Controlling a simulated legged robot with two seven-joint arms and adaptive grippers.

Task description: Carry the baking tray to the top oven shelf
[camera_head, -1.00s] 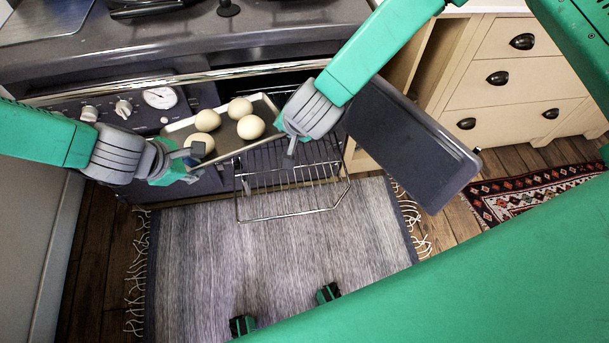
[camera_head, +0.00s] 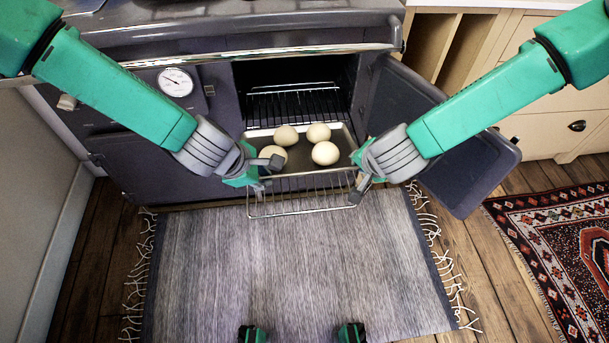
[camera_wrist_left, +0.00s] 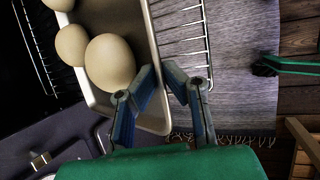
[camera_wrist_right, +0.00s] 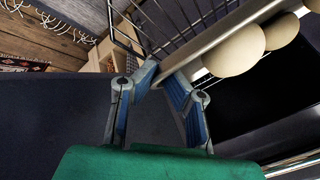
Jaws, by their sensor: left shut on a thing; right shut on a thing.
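The baking tray (camera_head: 301,154) carries several pale round egg-like pieces (camera_head: 325,153) and is at the mouth of the open oven (camera_head: 262,80). It looks roughly level. My left gripper (camera_head: 266,170) is shut on its left end; the tray rim also shows beside the fingers in the left wrist view (camera_wrist_left: 151,55). My right gripper (camera_head: 360,178) is shut at its right end, with the rim near its fingers in the right wrist view (camera_wrist_right: 222,42). A dark wire shelf (camera_head: 295,107) shows inside the oven behind the tray. The exact finger contact is partly hidden.
A wire rack (camera_head: 300,196) sticks out of the oven below the tray. The oven door (camera_head: 455,175) hangs open on the right, behind my right arm. A grey rug (camera_head: 290,255) covers the floor in front; a patterned rug (camera_head: 540,225) lies to the right.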

